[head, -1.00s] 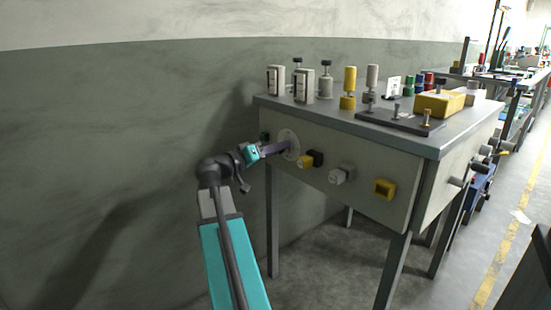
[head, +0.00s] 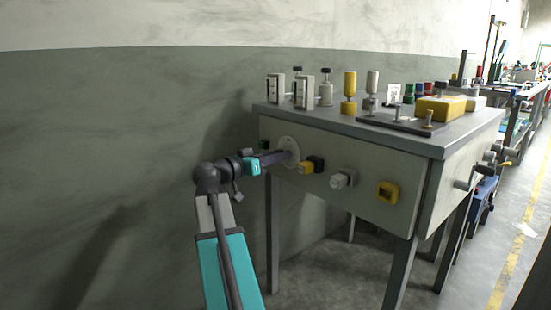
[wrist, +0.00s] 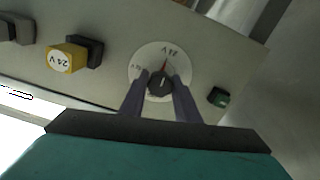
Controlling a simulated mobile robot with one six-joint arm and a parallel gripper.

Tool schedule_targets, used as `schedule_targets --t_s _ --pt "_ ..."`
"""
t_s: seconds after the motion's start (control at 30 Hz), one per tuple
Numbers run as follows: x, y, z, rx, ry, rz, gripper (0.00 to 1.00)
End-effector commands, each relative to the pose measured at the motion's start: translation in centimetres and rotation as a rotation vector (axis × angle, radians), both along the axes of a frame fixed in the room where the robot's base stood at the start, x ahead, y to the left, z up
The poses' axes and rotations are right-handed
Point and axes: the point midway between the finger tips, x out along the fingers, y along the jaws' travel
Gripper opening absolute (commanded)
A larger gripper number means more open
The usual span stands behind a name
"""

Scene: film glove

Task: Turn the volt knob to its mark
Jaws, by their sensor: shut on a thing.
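The volt knob (wrist: 158,86) is a dark round knob on a white round dial plate (wrist: 149,51) with printed volt figures. In the wrist view a small red line lies on the dial just above the knob, and a pale line shows on the knob's face. My gripper (wrist: 160,77) has one dark finger on each side of the knob and is shut on it. In the head view my gripper (head: 284,156) reaches the dial plate (head: 290,145) at the left of the cabinet front. The knob itself is hidden there by the fingers.
A yellow 24 V block (wrist: 61,58) sits beside the dial, with a small green part (wrist: 218,97) on the other side. A grey knob (head: 342,179) and a yellow socket (head: 388,192) are further right on the front. Posts and a yellow box (head: 440,107) stand on top.

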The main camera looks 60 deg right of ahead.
Motion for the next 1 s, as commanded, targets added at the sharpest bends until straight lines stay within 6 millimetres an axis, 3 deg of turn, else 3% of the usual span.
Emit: schedule_targets --t_s 0.17,0.2,0.3,0.73,1.0 --pt "0.6 0.0 -0.2 0.003 -0.002 0.015 0.07" --pt "0.6 0.0 -0.2 0.003 -0.002 0.016 0.36" --pt "0.5 0.0 -0.1 0.003 -0.001 0.013 0.48" --pt "0.4 0.4 0.0 0.002 0.0 0.007 0.48" --pt "1.1 2.8 0.1 0.002 0.001 0.009 0.48"
